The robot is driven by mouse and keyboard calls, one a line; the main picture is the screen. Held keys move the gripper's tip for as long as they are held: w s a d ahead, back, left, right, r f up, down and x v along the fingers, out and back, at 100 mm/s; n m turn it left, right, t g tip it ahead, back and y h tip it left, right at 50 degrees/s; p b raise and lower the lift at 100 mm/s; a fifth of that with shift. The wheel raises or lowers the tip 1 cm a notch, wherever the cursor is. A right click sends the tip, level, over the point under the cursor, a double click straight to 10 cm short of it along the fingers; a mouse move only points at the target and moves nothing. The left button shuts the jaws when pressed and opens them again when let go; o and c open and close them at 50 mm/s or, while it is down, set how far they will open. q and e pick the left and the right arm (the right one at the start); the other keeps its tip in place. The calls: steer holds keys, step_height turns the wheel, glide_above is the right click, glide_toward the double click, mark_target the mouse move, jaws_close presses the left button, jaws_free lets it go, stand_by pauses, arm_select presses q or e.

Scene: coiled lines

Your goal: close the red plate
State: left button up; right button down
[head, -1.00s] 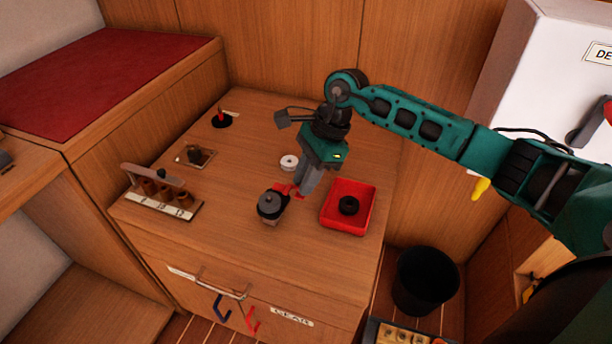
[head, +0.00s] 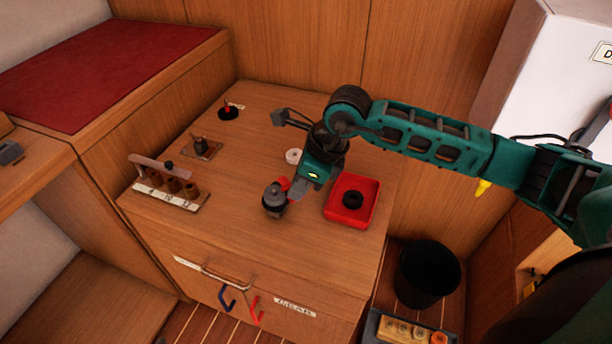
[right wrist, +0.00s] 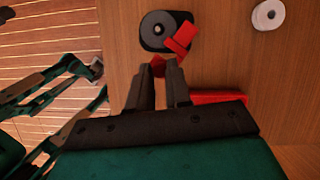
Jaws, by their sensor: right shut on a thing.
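The red plate (head: 283,183) sits at the right side of a grey round drum (head: 274,196) on the wooden counter. In the right wrist view the red plate (right wrist: 180,38) lies against the drum's edge (right wrist: 158,27), with a red part between my fingertips. My right gripper (head: 293,196) comes down beside the drum and is shut on the red plate; it also shows in the right wrist view (right wrist: 158,75). The fingers and wrist partly hide the plate in the head view.
A red tray (head: 369,184) with a black ring (head: 352,200) stands just right of my gripper. A white ring (head: 293,156) lies behind. A wooden rack (head: 165,186) stands at left. A black bin (head: 428,273) is on the floor. The counter's front middle is clear.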

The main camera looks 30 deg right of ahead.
steer(key=a+m, duration=0.1)
steer(key=m, duration=0.1)
steer(key=shift+a+m+t+h, duration=0.4)
steer(key=a+m, duration=0.1)
steer(key=m, duration=0.1)
steer(key=shift+w+a+m+h+b, duration=0.1)
steer(key=shift+a+m+h+b, duration=0.1)
steer(key=shift+m+h+b, duration=0.2)
steer(key=m, duration=0.1)
steer(key=a+m+h, duration=0.1)
steer(key=shift+w+a+m+t, duration=0.15)
steer(key=shift+w+m+t, duration=0.15)
steer(key=shift+t, duration=0.1)
arm_select(q)
steer(key=shift+w+d+f+b, duration=0.15)
steer(key=shift+w+d+b, duration=0.15)
steer(key=shift+d+b, duration=0.2)
arm_select(e)
steer(key=shift+w+a+m+h, duration=0.25)
steer(key=shift+a+m+h, duration=0.1)
steer(key=shift+m, duration=0.45)
steer(key=shift+w+a+m+h, duration=0.25)
steer(key=shift+m+h, duration=0.1)
steer(key=shift+m, duration=0.45)
steer(key=c, duration=1.1)
jaws_free()
arm_select(q)
steer(key=shift+s, duration=0.1)
arm_select(e)
steer(key=shift+o, duration=0.2)
